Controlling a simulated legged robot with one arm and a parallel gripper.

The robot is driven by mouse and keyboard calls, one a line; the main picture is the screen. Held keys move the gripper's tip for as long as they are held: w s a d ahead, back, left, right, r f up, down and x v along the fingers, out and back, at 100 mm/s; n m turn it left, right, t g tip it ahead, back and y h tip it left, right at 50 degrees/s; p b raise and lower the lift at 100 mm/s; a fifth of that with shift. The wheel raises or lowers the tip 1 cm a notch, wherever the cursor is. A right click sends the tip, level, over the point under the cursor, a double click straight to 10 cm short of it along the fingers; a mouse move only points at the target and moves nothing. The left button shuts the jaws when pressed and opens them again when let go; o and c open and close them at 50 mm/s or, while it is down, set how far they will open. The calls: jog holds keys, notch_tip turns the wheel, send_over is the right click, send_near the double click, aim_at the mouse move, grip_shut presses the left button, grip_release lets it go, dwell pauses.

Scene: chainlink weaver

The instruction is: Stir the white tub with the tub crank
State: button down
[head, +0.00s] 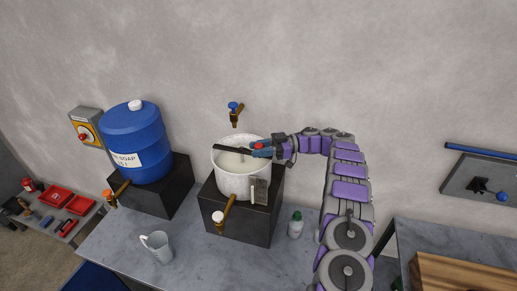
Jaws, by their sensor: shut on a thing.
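The white tub (229,186) stands on a black block on the grey counter, with whitish liquid inside. The tub crank (232,150) is a dark bar across the tub's top, with a red part (257,146) at its right end. My gripper (262,148) reaches in from the right and is shut on the crank's right end, above the tub's right rim. Its fingers partly hide the grip, and the crank's lower part is hidden in the liquid.
A blue soap barrel (138,140) stands on a black block to the left. A tap (235,113) is on the wall behind the tub. A grey mug (157,246) and a small green-capped bottle (296,226) stand on the counter. The front middle counter is clear.

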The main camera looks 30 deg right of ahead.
aim_at(259, 144)
jog(key=shift+a, duration=0.1)
jog(key=c, duration=0.8)
grip_release()
jog(key=shift+a, duration=0.1)
jog(key=r, duration=0.3)
jog(key=shift+d+r+b, duration=0.2)
jog(key=shift+b, duration=0.1)
jog(key=shift+s+a+r+b, duration=0.1)
jog(key=shift+s+a+b, duration=0.15)
jog(key=shift+s, duration=0.4)
jog(key=shift+s+a+b, duration=0.1)
jog(key=shift+s+a, duration=0.15)
jog(key=shift+s, duration=0.4)
jog(key=s+a+r, duration=0.1)
jog(key=s+a, duration=0.3)
jog(key=s, duration=0.8)
jog(key=shift+s+r+p, duration=0.15)
jog(key=shift+s+p, duration=0.15)
jog(key=shift+p, duration=0.05)
